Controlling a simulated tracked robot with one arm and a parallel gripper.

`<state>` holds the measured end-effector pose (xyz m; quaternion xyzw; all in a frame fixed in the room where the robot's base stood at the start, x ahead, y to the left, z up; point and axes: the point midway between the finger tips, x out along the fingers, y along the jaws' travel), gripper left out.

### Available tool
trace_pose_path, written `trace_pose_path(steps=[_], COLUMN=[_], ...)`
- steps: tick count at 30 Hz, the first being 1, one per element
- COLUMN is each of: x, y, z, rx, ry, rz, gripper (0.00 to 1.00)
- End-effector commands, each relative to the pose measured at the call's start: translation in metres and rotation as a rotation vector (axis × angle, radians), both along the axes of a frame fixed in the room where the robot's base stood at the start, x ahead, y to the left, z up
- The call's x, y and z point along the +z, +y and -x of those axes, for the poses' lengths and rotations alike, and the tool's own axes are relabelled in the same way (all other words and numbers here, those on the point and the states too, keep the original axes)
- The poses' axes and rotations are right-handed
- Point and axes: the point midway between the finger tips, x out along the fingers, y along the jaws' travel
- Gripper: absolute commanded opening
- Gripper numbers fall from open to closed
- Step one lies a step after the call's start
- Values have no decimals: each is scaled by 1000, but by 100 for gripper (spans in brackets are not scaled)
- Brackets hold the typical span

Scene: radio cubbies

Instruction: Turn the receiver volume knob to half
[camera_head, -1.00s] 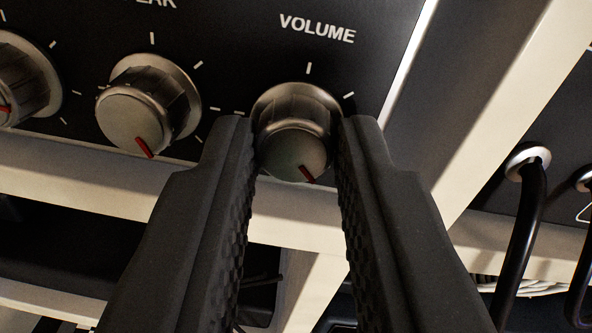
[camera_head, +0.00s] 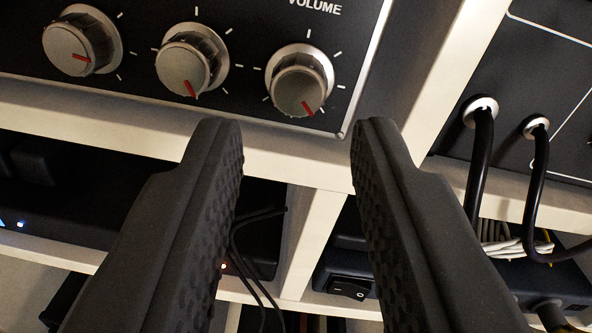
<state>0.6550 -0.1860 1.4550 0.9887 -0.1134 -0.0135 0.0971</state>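The volume knob (camera_head: 299,88) is a silver ribbed knob under the white VOLUME label on the black receiver panel (camera_head: 240,22). Its red pointer line points down and slightly right. My gripper (camera_head: 297,125) is open and empty, its two dark textured fingers spread wider than the knob. The fingertips are below the knob in the picture, clear of it, in front of the shelf edge. The whole knob face and its surrounding tick marks show.
Two similar knobs (camera_head: 184,68) and (camera_head: 74,48) sit to the left of the volume knob. A cream shelf frame (camera_head: 310,165) runs below the panel. Black cables (camera_head: 480,160) plug into a panel at right. Lower bays hold dark devices and a rocker switch (camera_head: 349,288).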

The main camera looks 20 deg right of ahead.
Motion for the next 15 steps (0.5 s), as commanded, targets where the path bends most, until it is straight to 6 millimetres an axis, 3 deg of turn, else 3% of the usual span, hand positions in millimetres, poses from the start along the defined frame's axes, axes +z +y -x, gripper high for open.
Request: trace_pose_path(steps=[15], x=[1], y=[16], z=[69], rx=[0], ry=[-3], rz=[1], gripper=[30])
